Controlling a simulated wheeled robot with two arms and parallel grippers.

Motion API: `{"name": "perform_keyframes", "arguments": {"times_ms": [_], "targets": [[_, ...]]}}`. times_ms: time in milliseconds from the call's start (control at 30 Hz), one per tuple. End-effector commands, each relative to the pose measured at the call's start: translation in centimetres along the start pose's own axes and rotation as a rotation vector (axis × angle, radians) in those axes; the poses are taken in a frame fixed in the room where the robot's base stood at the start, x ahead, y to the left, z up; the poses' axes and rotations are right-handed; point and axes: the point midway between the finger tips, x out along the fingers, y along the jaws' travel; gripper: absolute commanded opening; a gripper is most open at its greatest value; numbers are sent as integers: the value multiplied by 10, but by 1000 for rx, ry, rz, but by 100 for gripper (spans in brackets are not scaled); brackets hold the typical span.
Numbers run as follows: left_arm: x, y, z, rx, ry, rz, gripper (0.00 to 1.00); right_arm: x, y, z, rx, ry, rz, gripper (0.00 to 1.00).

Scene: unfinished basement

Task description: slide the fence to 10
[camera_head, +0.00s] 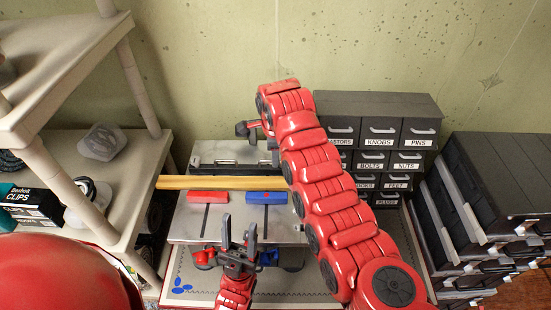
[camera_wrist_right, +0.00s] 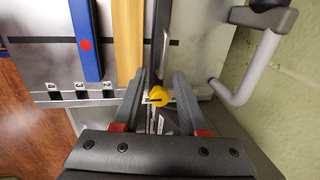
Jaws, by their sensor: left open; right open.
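A wooden strip (camera_head: 222,183) lies across the grey machine top (camera_head: 185,226), with a red block (camera_head: 207,197) and a blue block (camera_head: 266,197) in front of it. In the right wrist view, the yellow piece (camera_wrist_right: 159,97) sits at the near end of a dark bar (camera_wrist_right: 162,50), beside the wooden strip (camera_wrist_right: 127,40). My right gripper (camera_wrist_right: 160,76) is open, one finger on each side of the yellow piece; contact is unclear. I cannot tell which part is the fence; no 10 is readable. My left gripper (camera_head: 240,236) is open and empty in front of the blocks.
A grey crank handle (camera_wrist_right: 240,92) stands by the wall. A pale shelf (camera_head: 75,62) stands close on the left. Labels 4, 3 and 2 (camera_wrist_right: 80,90) line the top's edge.

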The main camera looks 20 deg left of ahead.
Motion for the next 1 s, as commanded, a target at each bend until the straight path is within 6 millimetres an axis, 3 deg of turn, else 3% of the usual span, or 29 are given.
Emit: {"name": "perform_keyframes", "arguments": {"times_ms": [200, 367, 800, 1000], "targets": [[-26, 1, 4, 0, 0, 0, 50, -42, 0, 0, 0, -2, -8, 42], [-33, 2, 6, 0, 0, 0, 50, -78, -1, -2, 1, -4, -3, 42], [-50, 2, 8, 0, 0, 0, 50, -140, 1, 0, -1, 1, -2, 42], [-52, 2, 9, 0, 0, 0, 50, -154, 2, 0, -1, 0, 2, 42]]}}
